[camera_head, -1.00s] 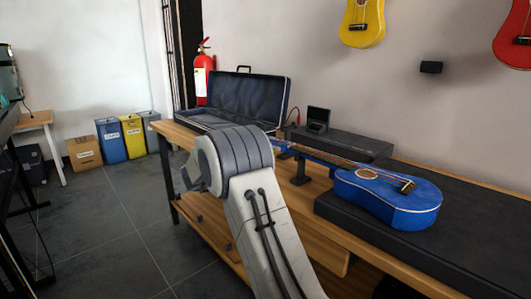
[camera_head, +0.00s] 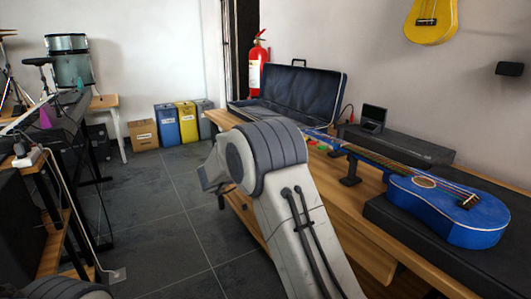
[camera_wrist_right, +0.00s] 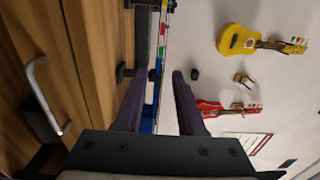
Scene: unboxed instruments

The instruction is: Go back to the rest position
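My right arm crosses the middle of the head view in front of the bench.
An open case (camera_head: 295,95) stands at the bench's far end near a fire extinguisher (camera_head: 257,68). A yellow guitar (camera_head: 431,22) hangs on the wall. Bins and a cardboard box (camera_head: 143,135) stand at the back. Keyboard furniture is left; clear floor (camera_head: 165,225) lies between.

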